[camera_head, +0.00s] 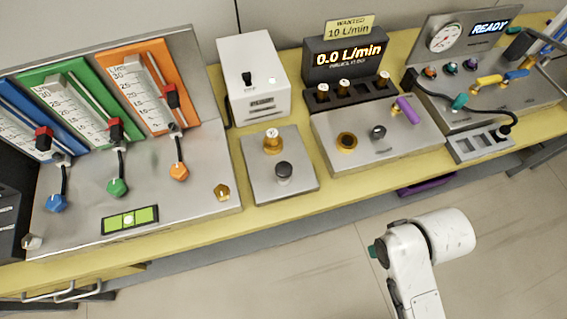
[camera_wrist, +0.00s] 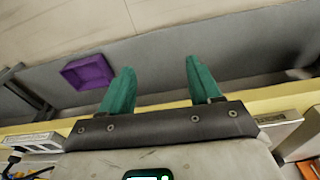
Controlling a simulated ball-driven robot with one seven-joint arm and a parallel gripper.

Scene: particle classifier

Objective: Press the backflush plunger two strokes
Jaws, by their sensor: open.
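No label reading backflush can be made out, so I cannot tell for certain which part is the plunger. One candidate is the dark round knob (camera_head: 284,170) standing on a small grey plate (camera_head: 297,190) at the bench front, with a brass fitting (camera_head: 273,142) behind it. My arm is in front of the bench, apart from these knobs.
The yellow bench (camera_head: 360,178) carries a flowmeter panel (camera_head: 215,150) at left, a white box (camera_head: 254,80), a 0.0 L/min display (camera_head: 348,56) and a gauge console (camera_head: 520,95) reading READY. A purple bin (camera_wrist: 88,72) lies below the bench. Floor in front is open.

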